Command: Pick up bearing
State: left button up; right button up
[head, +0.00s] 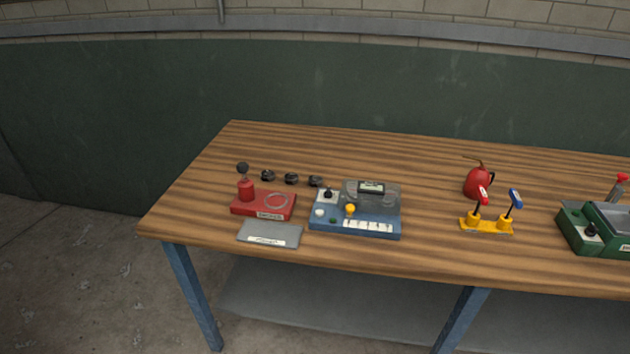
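Three small dark round pieces stand in a row on the wooden table (430,165), behind the devices at its left end; they look like bearings. They are a left one (268,176), a middle one (291,179) and a right one (316,181). The right one is close to the back left corner of a blue device. They are too small to make out in detail. Neither of my grippers shows in the head view.
In front stand a red device (250,205) with a black knob, a grey labelled plate (270,234) and the blue device (355,222) with a clear cover. Further right are a red oil can (477,183), a yellow lever stand (487,226) and a green device (580,235). The table's back middle is clear.

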aim_at(314, 181)
jog(key=z, duration=0.45)
jog(key=j+z, duration=0.75)
jog(key=j, duration=0.3)
jog(key=j+z, duration=0.4)
jog(key=k+j+z, duration=0.15)
jog(key=j+z, duration=0.25)
jog(key=j, duration=0.15)
